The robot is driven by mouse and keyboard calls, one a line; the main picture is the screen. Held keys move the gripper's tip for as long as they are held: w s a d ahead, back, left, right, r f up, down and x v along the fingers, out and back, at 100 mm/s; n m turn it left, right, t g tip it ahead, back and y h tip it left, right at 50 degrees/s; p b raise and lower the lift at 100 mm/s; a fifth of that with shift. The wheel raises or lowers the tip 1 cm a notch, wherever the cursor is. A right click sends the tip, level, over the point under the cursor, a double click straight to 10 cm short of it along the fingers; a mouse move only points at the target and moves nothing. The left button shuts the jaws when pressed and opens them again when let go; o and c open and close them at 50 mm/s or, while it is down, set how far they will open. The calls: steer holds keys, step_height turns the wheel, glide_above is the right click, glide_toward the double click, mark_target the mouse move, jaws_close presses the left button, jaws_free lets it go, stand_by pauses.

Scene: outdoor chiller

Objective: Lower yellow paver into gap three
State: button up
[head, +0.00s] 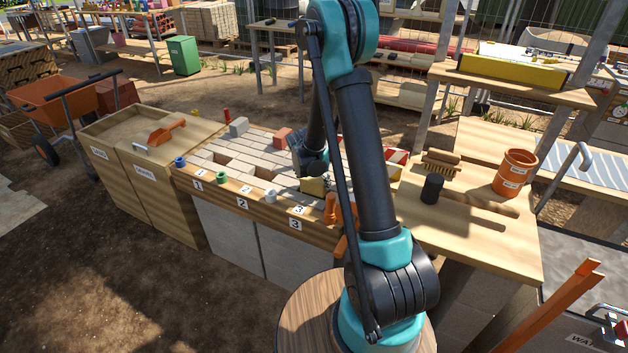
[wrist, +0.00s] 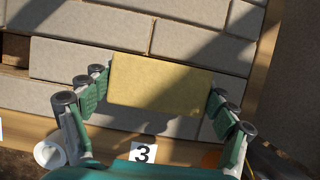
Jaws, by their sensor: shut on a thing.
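The yellow paver (wrist: 160,82) is between the fingers of my gripper (wrist: 158,84) in the wrist view, lying roughly level and lined up with the grey paver rows. In the head view the yellow paver (head: 313,186) shows low over the front of the paving bed, near the label 3 (head: 297,211). My gripper (head: 312,172) is shut on it, partly hidden by my arm. The label 3 (wrist: 143,152) is just in front of the paver in the wrist view. The paver covers the spot below it, so gap three and any contact cannot be made out.
Grey pavers (wrist: 75,60) surround the held one, with a wooden edge (wrist: 262,50) at right. A grey block (head: 239,127) and a red block (head: 283,135) stand at the back of the bed. A terracotta pot (head: 514,172) and black cylinder (head: 432,188) stand on the right bench.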

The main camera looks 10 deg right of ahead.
mark_target(314, 178)
steer(key=shift+f, duration=1.25)
steer(key=shift+r, duration=0.15)
steer(key=o, duration=1.7)
steer(key=shift+r, duration=4.05)
